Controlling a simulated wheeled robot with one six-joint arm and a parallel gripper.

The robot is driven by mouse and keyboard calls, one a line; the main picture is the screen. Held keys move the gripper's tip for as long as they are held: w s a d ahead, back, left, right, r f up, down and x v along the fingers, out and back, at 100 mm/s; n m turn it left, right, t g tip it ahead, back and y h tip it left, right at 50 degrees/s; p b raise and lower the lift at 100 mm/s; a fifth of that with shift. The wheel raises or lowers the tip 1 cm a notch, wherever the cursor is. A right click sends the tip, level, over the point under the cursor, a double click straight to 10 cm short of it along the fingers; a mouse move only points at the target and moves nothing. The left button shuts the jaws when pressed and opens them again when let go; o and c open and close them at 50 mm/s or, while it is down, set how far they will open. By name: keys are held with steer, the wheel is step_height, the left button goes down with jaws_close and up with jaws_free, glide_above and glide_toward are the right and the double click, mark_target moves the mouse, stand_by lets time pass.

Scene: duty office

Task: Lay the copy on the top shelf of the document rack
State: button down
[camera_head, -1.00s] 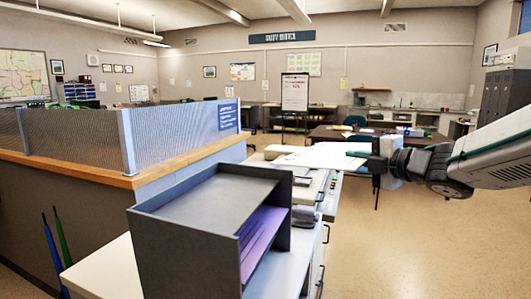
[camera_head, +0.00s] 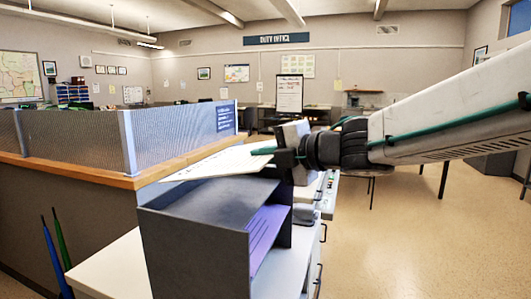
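The document rack (camera_head: 196,240) is a dark grey open box on the white cabinet top, low in the middle of the view. Its top shelf (camera_head: 215,195) is bare, and a purple folder or sheet (camera_head: 266,238) lies in the compartment below. The copy, a white sheet (camera_head: 222,163), is held out roughly flat to the left of my gripper (camera_head: 270,152), above the back part of the rack. It appears apart from the shelf. My gripper is shut on the sheet's right end; the fingers are partly hidden by the wrist.
A counter with a wooden ledge (camera_head: 150,178) and a mesh screen (camera_head: 70,140) stands left of the rack. Blue and green umbrellas (camera_head: 58,250) lean at its front. The floor to the right is open.

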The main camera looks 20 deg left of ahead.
steer(key=shift+h, duration=0.9)
steer(key=shift+w+a+f, duration=0.1)
steer(key=shift+a+f, duration=0.95)
steer(key=shift+f, duration=0.2)
steer(key=shift+w+a+f, duration=0.1)
steer(key=shift+a+f, duration=0.9)
steer(key=shift+f, duration=0.25)
steer(key=c, duration=1.3)
jaws_free()
steer(key=v, duration=0.9)
steer(key=shift+w, duration=0.1)
steer(key=shift+r, duration=0.15)
